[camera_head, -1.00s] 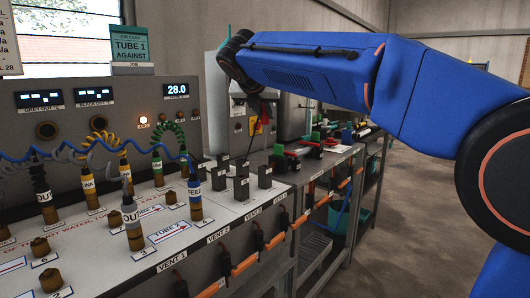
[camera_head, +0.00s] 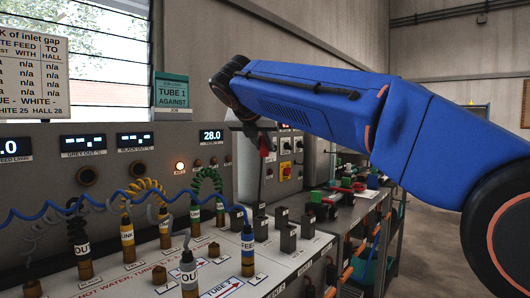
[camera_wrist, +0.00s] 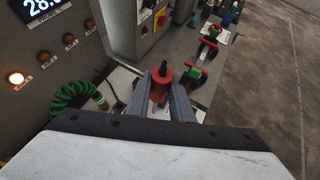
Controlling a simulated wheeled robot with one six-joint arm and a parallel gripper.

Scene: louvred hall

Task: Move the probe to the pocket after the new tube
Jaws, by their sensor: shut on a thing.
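My gripper (camera_wrist: 168,98) is shut on a red-bodied probe (camera_wrist: 162,82) with a dark top. In the head view the red probe (camera_head: 264,147) hangs below my wrist, with a thin dark rod running down toward the black pocket blocks (camera_head: 289,238). I cannot tell whether its tip is inside a block or above one. The job card (camera_head: 172,92) reads "TUBE 1 AGAINST". The probe display (camera_head: 211,136) reads 28.0. A tube end marked FEED (camera_head: 247,252) stands on the bench at the blue coiled hose.
Coiled yellow (camera_head: 151,188) and green (camera_head: 207,178) hoses stand left of the blocks. A grey box with switches (camera_head: 288,160) stands behind. Red and green valves (camera_head: 352,185) lie farther along the bench. Open floor (camera_head: 428,235) is at right.

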